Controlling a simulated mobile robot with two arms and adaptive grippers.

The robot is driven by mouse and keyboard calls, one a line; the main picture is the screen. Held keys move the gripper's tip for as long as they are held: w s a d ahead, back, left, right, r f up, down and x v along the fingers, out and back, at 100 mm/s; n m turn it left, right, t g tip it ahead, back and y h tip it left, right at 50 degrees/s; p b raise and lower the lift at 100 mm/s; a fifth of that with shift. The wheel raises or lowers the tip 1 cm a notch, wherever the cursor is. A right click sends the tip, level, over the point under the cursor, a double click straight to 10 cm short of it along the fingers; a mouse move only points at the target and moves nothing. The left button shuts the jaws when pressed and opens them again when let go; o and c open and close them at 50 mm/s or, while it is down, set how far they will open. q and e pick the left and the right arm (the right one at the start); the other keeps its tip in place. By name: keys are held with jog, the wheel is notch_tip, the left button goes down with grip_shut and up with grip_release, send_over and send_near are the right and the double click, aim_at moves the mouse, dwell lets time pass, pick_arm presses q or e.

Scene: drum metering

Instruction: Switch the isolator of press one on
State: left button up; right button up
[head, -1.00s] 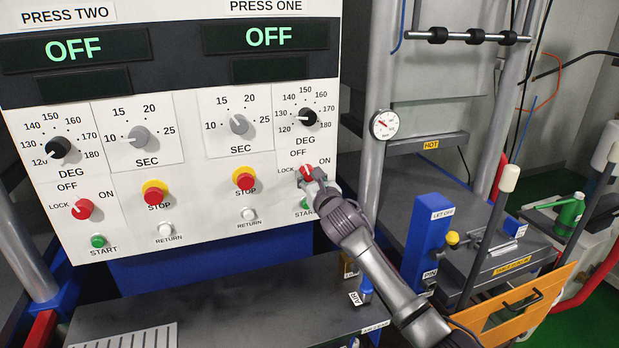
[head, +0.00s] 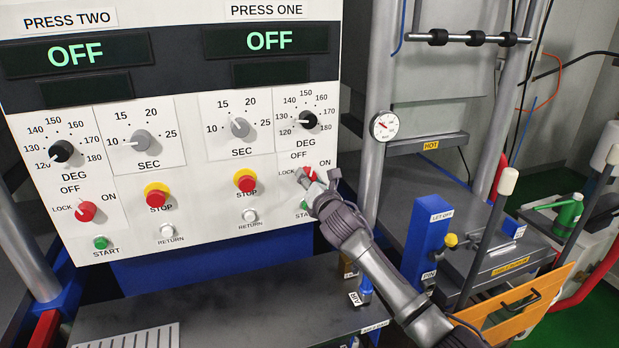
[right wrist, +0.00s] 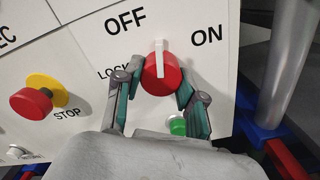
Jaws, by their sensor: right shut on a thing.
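The red isolator knob of press one (head: 309,173) is on the right side of the white control panel, under the DEG dial. In the right wrist view the knob (right wrist: 160,78) has a white pointer standing upward between the OFF and ON labels. My right gripper (head: 319,185) is at the knob and partly hides it in the head view. In the right wrist view my right gripper (right wrist: 158,87) has its green-padded fingers on both sides of the knob, shut on it. The press one display (head: 268,40) reads OFF. My left gripper is out of view.
A red STOP button with a yellow collar (head: 246,181) and a white RETURN button (head: 250,215) are left of the knob. The green START button (right wrist: 178,126) is just below it, partly hidden. A grey press column (head: 377,120) stands to the right.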

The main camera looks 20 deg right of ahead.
jog(key=m, duration=0.5)
jog(key=shift+m, duration=0.3)
jog(key=m, duration=0.5)
jog(key=shift+m+p, duration=0.3)
jog(key=shift+a, duration=0.1)
jog(key=o, duration=1.1)
jog(key=shift+o, duration=0.2)
jog(key=shift+r, duration=0.1)
jog(key=shift+s, duration=0.1)
jog(key=s, duration=1.2)
jog(key=shift+d, duration=0.25)
